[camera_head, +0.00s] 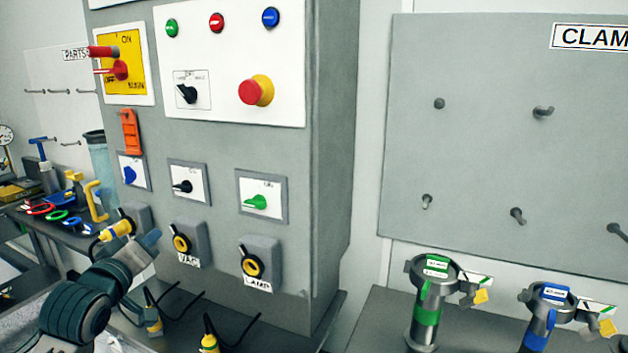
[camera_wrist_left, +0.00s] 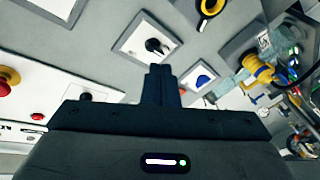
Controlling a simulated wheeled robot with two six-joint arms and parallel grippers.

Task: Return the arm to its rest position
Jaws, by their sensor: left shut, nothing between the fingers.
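My left arm comes in from the lower left in the head view. Its left gripper (camera_head: 150,240) is in front of the lower part of the grey control cabinet (camera_head: 335,150), near the leftmost socket. In the left wrist view its fingers (camera_wrist_left: 160,78) are together and empty. They point toward a black rotary switch (camera_wrist_left: 154,46) on the panel, and I cannot tell the gap to it. A blue switch (camera_wrist_left: 202,78) is beside them. My right gripper is not in view.
A yellow plug (camera_head: 117,229) sits at the leftmost socket, close to my gripper. Two empty sockets, VAC (camera_head: 181,243) and LAMP (camera_head: 252,266), are to its right. Loose yellow plugs with black cables (camera_head: 209,343) are below. Green (camera_head: 427,310) and blue (camera_head: 538,325) clamps stand at right.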

